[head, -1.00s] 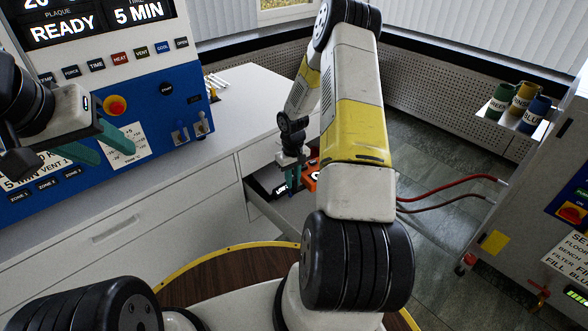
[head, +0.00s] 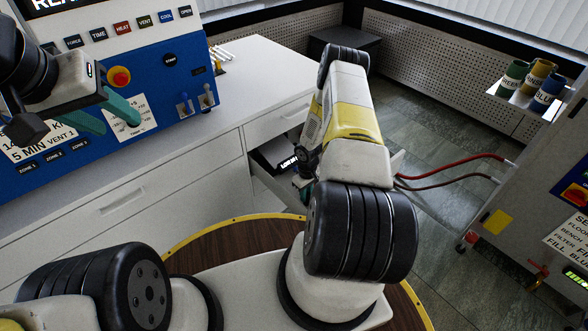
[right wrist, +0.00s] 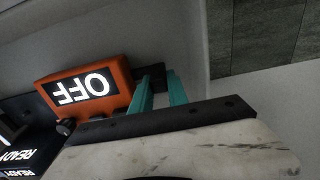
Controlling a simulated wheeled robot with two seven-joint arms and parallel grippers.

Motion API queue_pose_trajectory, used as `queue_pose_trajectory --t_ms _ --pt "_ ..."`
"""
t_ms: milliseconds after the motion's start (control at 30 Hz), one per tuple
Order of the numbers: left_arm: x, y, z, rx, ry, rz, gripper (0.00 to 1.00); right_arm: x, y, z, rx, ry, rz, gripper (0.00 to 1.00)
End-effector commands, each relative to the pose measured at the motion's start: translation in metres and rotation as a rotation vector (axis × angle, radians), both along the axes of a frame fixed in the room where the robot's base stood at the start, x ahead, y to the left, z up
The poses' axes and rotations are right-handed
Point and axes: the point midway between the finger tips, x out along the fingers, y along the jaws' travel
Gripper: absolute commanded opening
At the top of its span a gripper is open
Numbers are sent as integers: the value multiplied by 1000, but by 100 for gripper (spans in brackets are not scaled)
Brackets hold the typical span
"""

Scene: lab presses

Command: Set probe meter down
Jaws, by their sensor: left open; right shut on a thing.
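The orange probe meter (right wrist: 90,88) shows in the right wrist view, its lit display reading OFF upside down. My right gripper (right wrist: 160,88) has its teal fingers shut on a dark part at the meter's end. In the head view my right gripper (head: 303,186) is low at the open drawer (head: 268,184), largely behind my own arm. The arm hides the meter there. I cannot tell whether the meter touches the drawer floor. My left gripper (head: 108,118) is open and empty in front of the blue press panel.
Black units with lit displays (right wrist: 20,155) lie beside the meter; one (head: 280,155) shows in the drawer in the head view. The white counter (head: 262,80) is mostly clear.

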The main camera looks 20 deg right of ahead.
Motion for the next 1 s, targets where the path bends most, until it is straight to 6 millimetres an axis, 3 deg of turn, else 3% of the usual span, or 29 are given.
queue_pose_trajectory --t_ms 100,467,500,600,1000 --pt "0 0 0 0 0 0 45 1 0 -9 0 -2 -1 0" --pt "0 0 0 0 0 0 45 1 0 -12 -1 -1 0 0" --pt "0 0 0 0 0 0 45 0 0 -12 0 -1 0 26" --pt "0 0 0 0 0 0 45 0 0 -12 0 0 0 42" --pt "0 0 0 0 0 0 45 1 0 -4 -1 -1 0 42"
